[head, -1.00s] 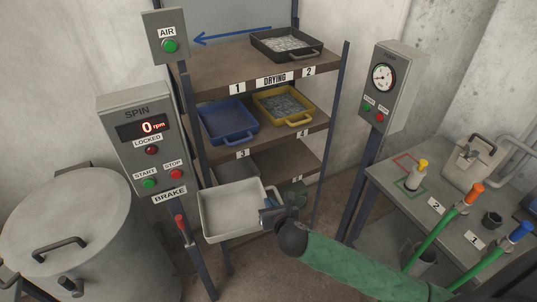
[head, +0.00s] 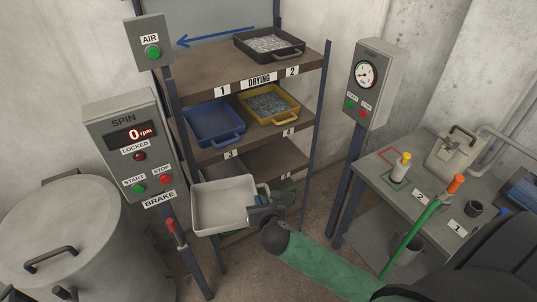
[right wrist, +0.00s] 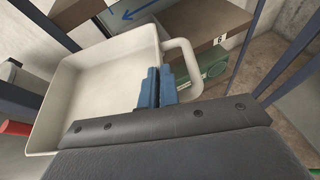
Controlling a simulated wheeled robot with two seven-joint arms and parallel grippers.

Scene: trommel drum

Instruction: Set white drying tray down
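The white drying tray (head: 222,207) is empty and held in the air in front of the lower part of the drying rack (head: 262,147). My right gripper (head: 262,208) is at the tray's right side, by its handle. In the right wrist view, the blue fingers (right wrist: 156,88) are close together at the tray's rim and handle (right wrist: 186,62), and the white tray (right wrist: 95,90) reaches off to the left, a little tilted in the picture. What lies directly beneath the tray is partly hidden by it. My left gripper does not show.
A dark tray (head: 268,45) and a yellow tray (head: 268,104) hold grey pieces on the upper shelves; a blue tray (head: 214,123) looks empty. The SPIN box (head: 130,145) with the red brake lever (head: 174,232) stands left of the white tray. A grey table (head: 395,192) stands right.

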